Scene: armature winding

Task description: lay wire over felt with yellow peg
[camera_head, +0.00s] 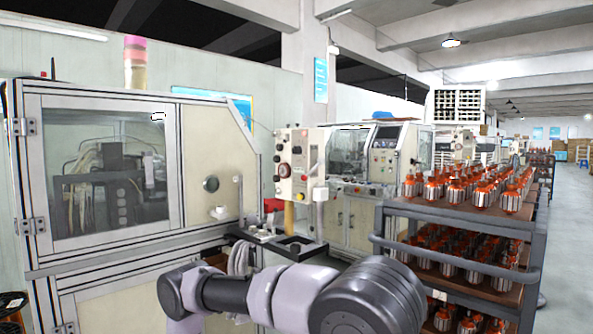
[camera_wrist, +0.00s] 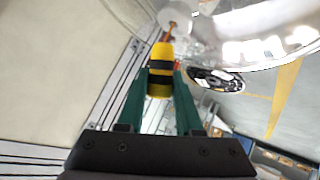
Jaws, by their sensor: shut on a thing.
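In the wrist view my gripper (camera_wrist: 160,88) has two green fingers shut on a yellow and black peg (camera_wrist: 161,62). The peg points away from the camera toward the top of the picture. A thin orange-brown piece (camera_wrist: 169,33) shows just past the peg's tip; I cannot tell whether it is wire. A white round part (camera_wrist: 175,18) lies beyond it, possibly the felt, and I cannot tell whether the peg touches it. In the head view my arm crosses the bottom, and my gripper cannot be made out. No wire is clearly visible there.
In the head view a winding machine (camera_head: 205,160) stands at left with a control box (camera_head: 298,165) and a small black-framed stand (camera_head: 300,247). A rack (camera_head: 460,215) of red armatures stands at right, close to my arm. A dark reel (camera_wrist: 215,80) shows in the wrist view.

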